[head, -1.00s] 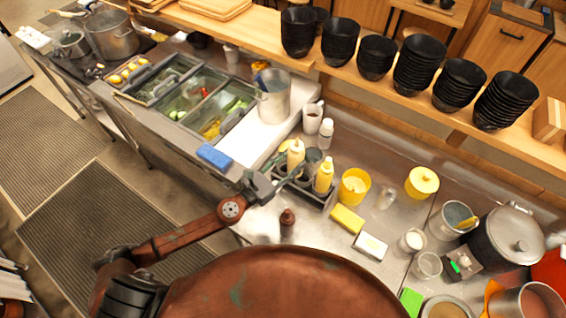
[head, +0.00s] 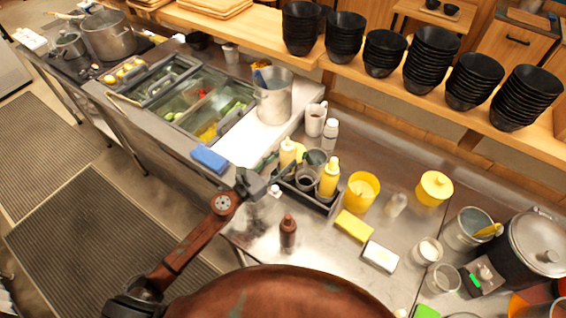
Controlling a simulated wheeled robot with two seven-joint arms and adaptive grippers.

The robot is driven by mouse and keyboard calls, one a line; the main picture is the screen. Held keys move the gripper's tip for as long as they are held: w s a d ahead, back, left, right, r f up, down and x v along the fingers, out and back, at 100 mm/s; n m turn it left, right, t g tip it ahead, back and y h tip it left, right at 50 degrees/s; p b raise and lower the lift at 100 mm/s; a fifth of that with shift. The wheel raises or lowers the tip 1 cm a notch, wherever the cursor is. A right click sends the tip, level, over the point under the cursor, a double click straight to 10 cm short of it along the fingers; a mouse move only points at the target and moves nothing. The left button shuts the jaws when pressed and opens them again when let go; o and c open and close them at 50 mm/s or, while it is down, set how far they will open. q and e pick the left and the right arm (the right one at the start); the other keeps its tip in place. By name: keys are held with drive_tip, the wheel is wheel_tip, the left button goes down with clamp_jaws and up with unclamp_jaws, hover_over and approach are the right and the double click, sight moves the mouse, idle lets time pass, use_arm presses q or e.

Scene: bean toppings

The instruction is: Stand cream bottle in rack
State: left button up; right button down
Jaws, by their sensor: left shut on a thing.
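The cream bottle (head: 287,154), pale with a narrow tip, stands about upright at the back left of the dark rack (head: 322,207). My left gripper (head: 278,166) reaches in from the left and is shut on it. Whether the bottle's base is seated in a slot is hidden by the fingers and the rack's rim. A yellow bottle (head: 329,181) stands at the rack's right end, with dark and grey cups between. My right gripper is not in view.
A brown bottle (head: 288,232) stands on the steel counter in front of the rack. A yellow sponge (head: 353,226), a white block (head: 379,257) and a yellow container (head: 361,191) are to the right. A white mug (head: 314,121) and a white bottle (head: 329,134) stand behind.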

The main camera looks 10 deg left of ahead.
use_arm(q)
drive_tip(key=shift+r, duration=0.15)
drive_tip(key=shift+f, duration=0.2)
drive_tip(key=o, duration=0.7)
